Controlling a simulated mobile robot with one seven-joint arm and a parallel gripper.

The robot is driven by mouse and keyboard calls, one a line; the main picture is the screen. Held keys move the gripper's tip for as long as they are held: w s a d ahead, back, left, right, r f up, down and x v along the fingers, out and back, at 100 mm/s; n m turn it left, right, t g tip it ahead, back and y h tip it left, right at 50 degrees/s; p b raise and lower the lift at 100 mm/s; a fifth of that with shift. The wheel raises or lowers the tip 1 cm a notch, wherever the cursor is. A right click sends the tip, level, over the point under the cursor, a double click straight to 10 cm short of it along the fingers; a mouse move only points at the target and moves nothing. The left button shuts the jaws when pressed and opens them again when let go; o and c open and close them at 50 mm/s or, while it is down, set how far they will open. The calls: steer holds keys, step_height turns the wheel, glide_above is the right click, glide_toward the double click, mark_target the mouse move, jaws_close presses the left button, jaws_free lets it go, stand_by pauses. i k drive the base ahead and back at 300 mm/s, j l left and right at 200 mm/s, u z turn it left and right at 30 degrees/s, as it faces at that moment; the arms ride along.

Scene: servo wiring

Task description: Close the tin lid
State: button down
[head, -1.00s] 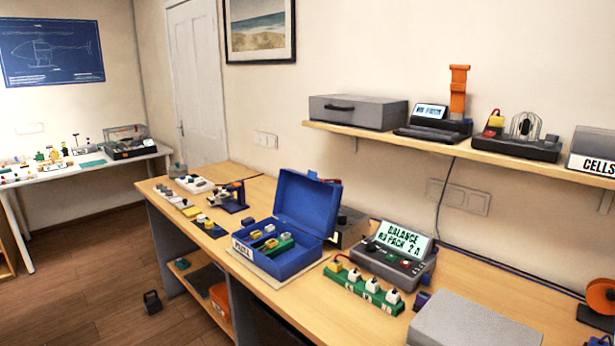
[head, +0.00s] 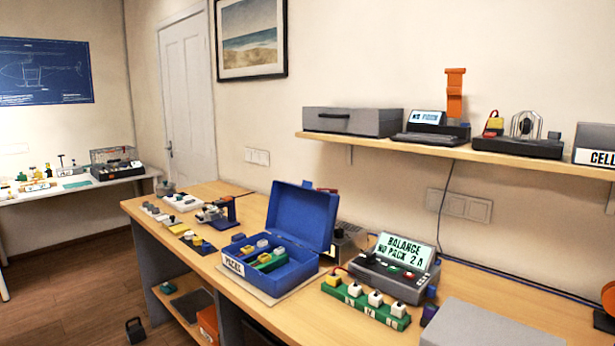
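The blue tin (head: 290,277) stands on a pale mat on the wooden workbench, with a white label on its front left side. Its blue lid (head: 303,214) is hinged at the back and stands open, tilted up. Inside the tin are several small yellow, white and green parts (head: 265,250). My gripper is not in view, and no part of my arm shows near the tin.
Right of the tin are a grey device with a lit "BALANCE NO PACK 2 A" screen (head: 404,251) and a green strip of white-topped blocks (head: 363,304). A grey box (head: 490,326) is at the front right. Small parts and a stand (head: 222,211) are to the left. A shelf (head: 450,150) hangs above.

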mark_target(305, 217)
steer(key=i+j, duration=0.45)
steer(key=i+j+z, duration=0.15)
steer(key=i+j, duration=0.35)
steer(key=j, duration=0.15)
steer(key=i+j, duration=0.4)
steer(key=j, duration=0.2)
steer(key=i+j, duration=0.1)
steer(key=i, duration=0.35)
steer(key=i+j+z, duration=0.1)
steer(key=i, duration=0.35)
